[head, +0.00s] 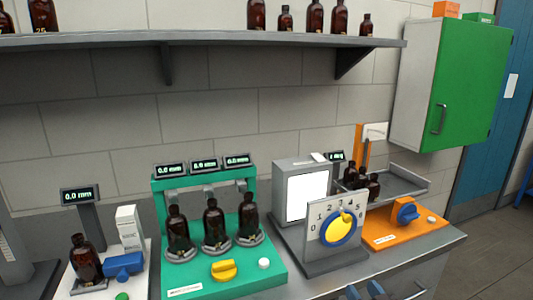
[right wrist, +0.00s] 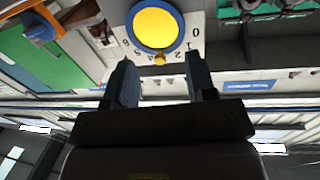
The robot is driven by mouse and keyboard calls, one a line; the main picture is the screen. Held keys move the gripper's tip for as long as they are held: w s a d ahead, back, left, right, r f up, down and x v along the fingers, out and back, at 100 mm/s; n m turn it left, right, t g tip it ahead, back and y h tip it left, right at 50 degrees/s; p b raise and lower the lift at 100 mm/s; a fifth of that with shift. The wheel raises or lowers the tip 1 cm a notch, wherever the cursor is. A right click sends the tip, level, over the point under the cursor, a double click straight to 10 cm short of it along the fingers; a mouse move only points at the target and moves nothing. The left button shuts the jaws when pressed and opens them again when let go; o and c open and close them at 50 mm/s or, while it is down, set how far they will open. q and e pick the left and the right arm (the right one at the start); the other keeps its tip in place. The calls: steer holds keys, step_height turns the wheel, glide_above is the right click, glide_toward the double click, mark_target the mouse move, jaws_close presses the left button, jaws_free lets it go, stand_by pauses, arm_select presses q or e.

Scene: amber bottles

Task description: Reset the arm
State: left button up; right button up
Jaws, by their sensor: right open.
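My right gripper (head: 366,291) shows at the bottom edge of the head view, in front of the bench and below the dial panel. In the right wrist view its two dark fingers (right wrist: 160,80) stand apart with nothing between them. Beyond the fingertips is the yellow knob with a blue ring (right wrist: 155,27) on its numbered panel, which appears upside down. The same knob (head: 341,229) shows upright in the head view, apart from the gripper. My left gripper is in neither view.
Three amber bottles (head: 213,228) stand on the green station (head: 240,288). Another bottle (head: 85,258) stands on the white station at left. The orange station (head: 405,233) is at right, with bottles behind it. A shelf (head: 200,40) and green cabinet (head: 470,85) hang above.

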steer(key=s+d+f+g+h, duration=0.2)
steer(key=s+f+g, duration=0.1)
steer(key=s+f, duration=0.5)
steer(key=s+d+f+g+h, duration=0.2)
steer(key=s+f, duration=0.6)
steer(key=s, duration=0.7)
steer(key=shift+s+d+f+m+g, duration=0.3)
steer(key=shift+d+m+g, duration=0.1)
steer(key=shift+d+g, duration=0.1)
steer(key=shift+a, duration=0.1)
